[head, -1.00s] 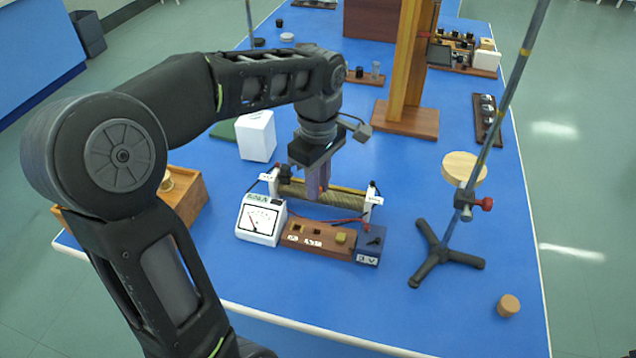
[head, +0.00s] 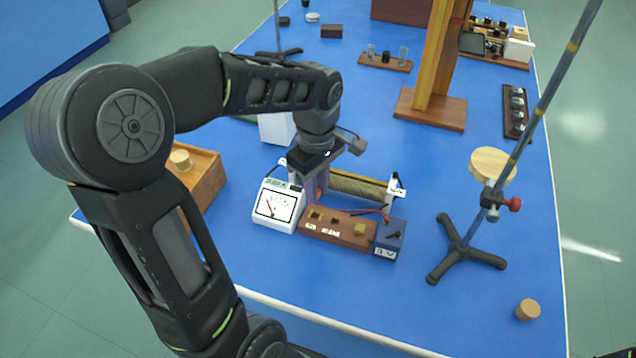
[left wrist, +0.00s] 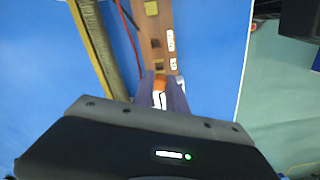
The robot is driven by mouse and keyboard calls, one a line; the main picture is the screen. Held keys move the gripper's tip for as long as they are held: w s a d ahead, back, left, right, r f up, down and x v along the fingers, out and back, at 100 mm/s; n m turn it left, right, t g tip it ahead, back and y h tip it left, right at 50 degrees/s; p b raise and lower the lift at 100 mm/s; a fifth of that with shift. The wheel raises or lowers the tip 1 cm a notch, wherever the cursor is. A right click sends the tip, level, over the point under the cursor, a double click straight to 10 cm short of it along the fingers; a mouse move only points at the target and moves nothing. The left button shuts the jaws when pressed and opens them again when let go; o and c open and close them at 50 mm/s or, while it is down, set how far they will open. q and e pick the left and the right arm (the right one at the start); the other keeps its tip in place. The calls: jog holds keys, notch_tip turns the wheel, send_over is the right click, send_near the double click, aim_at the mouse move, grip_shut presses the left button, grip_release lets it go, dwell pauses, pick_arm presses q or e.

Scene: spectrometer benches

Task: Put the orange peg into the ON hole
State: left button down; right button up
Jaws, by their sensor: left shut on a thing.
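The orange peg (left wrist: 160,83) shows in the left wrist view between the fingertips of my left gripper (left wrist: 161,92), which is shut on it. In the head view the left gripper (head: 314,190) points down just behind the left end of the brown wooden switch block (head: 338,236), and the peg is hard to make out there. The block's top has dark square holes and a yellow square piece (head: 359,229) towards its right end. White labels run along its front side, too blurred to read. The wrist view shows the block (left wrist: 166,25) just beyond the fingertips; peg-to-block contact cannot be told.
A white meter (head: 279,206) stands left of the block, a dark blue battery box (head: 390,238) at its right end. A wound coil (head: 358,184) lies behind. A stand with a tripod foot (head: 465,257) is at the right. The blue tabletop in front is clear.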

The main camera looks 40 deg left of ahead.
pick_arm(q)
jog(key=shift+f, duration=0.15)
jog(key=shift+f+b, duration=2.55)
jog(key=shift+f, duration=0.6)
jog(key=c, duration=1.3)
grip_release()
jog(key=shift+o, duration=0.2)
jog(key=shift+r, duration=0.1)
notch_tip(320, 180, up, 8)
jog(key=shift+f, duration=0.15)
